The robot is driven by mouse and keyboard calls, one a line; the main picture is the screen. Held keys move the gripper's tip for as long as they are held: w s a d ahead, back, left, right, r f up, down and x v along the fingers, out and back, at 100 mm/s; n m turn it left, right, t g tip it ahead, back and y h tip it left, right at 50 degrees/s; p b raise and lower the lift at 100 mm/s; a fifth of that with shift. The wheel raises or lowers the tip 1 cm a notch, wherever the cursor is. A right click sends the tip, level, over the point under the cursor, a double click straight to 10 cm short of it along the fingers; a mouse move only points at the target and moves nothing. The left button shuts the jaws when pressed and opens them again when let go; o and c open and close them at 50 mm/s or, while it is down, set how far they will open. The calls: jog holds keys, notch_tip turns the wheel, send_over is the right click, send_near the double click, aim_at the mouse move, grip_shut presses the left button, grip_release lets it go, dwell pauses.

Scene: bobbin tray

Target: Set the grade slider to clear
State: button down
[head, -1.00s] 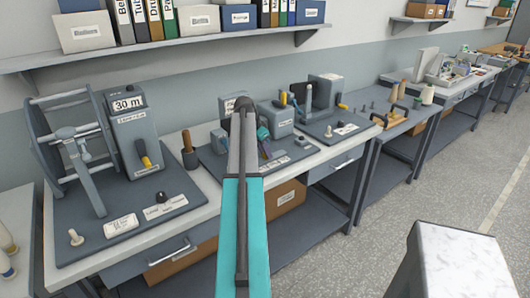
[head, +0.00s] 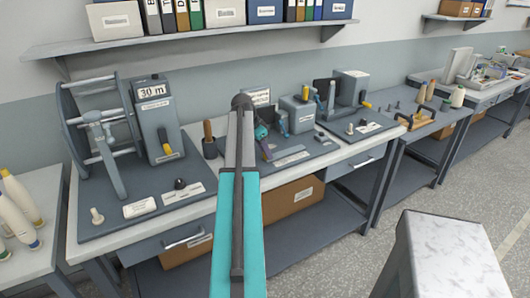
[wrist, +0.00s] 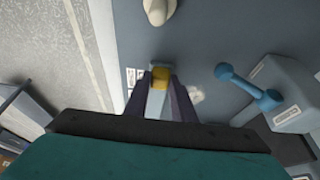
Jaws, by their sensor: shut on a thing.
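My gripper (wrist: 161,88) is shut on a small yellow knob (wrist: 161,76) in the wrist view. The knob sits on a short pale grey slider track (wrist: 157,102) on a dark board (wrist: 215,40). Small white labels (wrist: 131,77) lie just left of the track, but their words are too small to read. In the head view my gripper (head: 269,153) points down at the middle board on the bench. The knob is hidden or too small to make out there.
A blue lever (wrist: 247,83) on a grey box (wrist: 298,100) stands right of my gripper. A pale rounded piece (wrist: 161,11) is beyond it. In the head view a reel winder (head: 103,135) stands at left, and a shelf (head: 200,40) hangs above the bench.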

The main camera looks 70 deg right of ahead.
jog(key=shift+w+d, duration=0.1)
jog(key=c, duration=1.5)
grip_release()
jog(key=shift+r, duration=0.15)
jog(key=shift+b+v, duration=1.35)
jog(key=shift+v, duration=5.4)
